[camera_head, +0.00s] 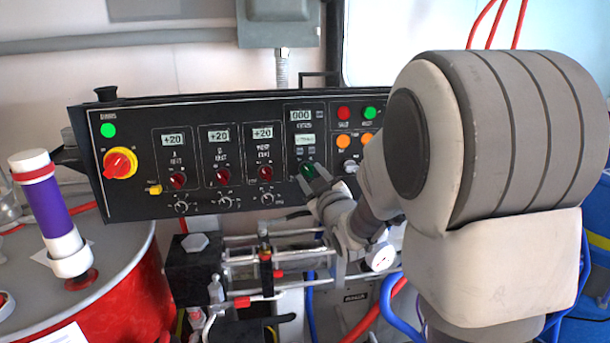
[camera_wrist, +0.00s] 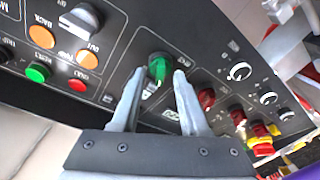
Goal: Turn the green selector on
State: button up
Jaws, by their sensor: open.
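The green selector (camera_head: 307,172) is a small green knob on the lower middle of the black control panel (camera_head: 135,205). In the wrist view the green selector (camera_wrist: 159,67) lies just beyond and between my fingertips. My gripper (camera_head: 318,182) is open in front of the panel, with one finger on each side of the knob; it also shows in the wrist view (camera_wrist: 158,78). I cannot tell whether the fingers touch the knob. My arm hides the right part of the panel in the head view.
Red selectors (camera_head: 223,176) sit left of the green one, with a red-and-yellow switch (camera_head: 120,163) at the far left. Orange buttons (camera_wrist: 41,36) lie on the other side. Below the panel are pipes and valves (camera_head: 265,268). A red drum (camera_head: 125,305) stands at left.

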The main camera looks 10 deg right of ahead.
jog(key=shift+w, duration=0.15)
grip_shut()
